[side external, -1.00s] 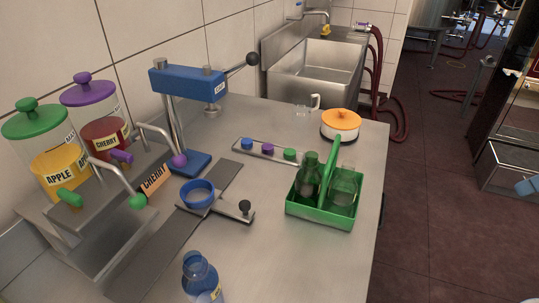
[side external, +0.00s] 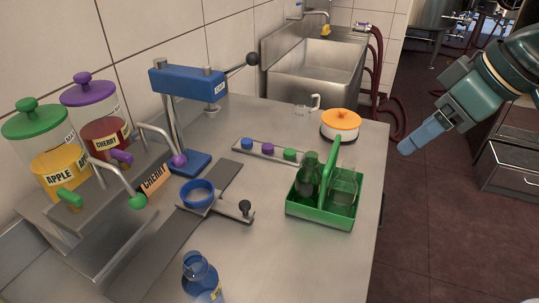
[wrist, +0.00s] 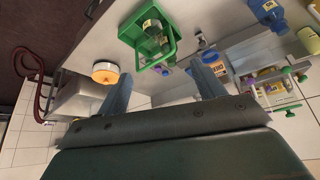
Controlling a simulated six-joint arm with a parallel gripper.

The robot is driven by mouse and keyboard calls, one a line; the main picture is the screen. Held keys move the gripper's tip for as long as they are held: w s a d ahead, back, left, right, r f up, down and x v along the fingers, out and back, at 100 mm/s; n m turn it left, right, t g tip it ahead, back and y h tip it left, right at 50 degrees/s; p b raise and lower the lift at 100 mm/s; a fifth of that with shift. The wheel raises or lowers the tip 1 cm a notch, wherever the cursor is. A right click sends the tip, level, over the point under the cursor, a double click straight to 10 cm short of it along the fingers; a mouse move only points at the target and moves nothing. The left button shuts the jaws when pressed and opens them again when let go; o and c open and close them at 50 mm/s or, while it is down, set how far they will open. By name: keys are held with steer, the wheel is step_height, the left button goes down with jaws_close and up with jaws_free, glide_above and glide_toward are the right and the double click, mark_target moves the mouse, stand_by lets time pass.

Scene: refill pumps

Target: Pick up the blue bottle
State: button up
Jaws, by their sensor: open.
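The blue bottle (side external: 201,278) stands upright at the near edge of the side external view, its base cut off by the frame. It also shows in the wrist view (wrist: 268,14), at the top right, with a pale label. My gripper (side external: 404,148) is in the air past the right edge of the steel counter, far from the bottle. In the wrist view my gripper (wrist: 160,68) has its two blue-grey fingers wide apart, with nothing held between them.
A green caddy (side external: 320,213) with bottles stands between my gripper and the blue bottle. An orange-lidded pot (side external: 340,122) is behind it. The blue press (side external: 188,82), a cap tray (side external: 267,152) and juice dispensers (side external: 48,160) stand left. The counter (side external: 290,265) right of the bottle is bare.

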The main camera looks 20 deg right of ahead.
steer(key=w+a+f+n+y, duration=0.1)
steer(key=a+n, duration=0.1)
steer(key=a, duration=0.6)
steer(key=w+a+f+n, duration=0.1)
steer(key=a, duration=0.8)
steer(key=n+g+y, duration=0.1)
steer(key=n, duration=0.1)
glide_toward(204, 270)
steer(key=shift+w+a+r+x, duration=0.1)
steer(key=shift+w+a+x, duration=0.1)
steer(key=shift+x, duration=1.05)
steer(key=shift+w+a+r+x, duration=0.1)
steer(key=shift+w+r+x, duration=0.05)
steer(key=shift+x, duration=1.05)
steer(key=shift+w+a+r+x, duration=0.1)
steer(key=shift+w+x, duration=0.1)
steer(key=shift+x, duration=1.05)
steer(key=shift+f, duration=0.1)
steer(key=shift+x, duration=2.45)
jaws_close()
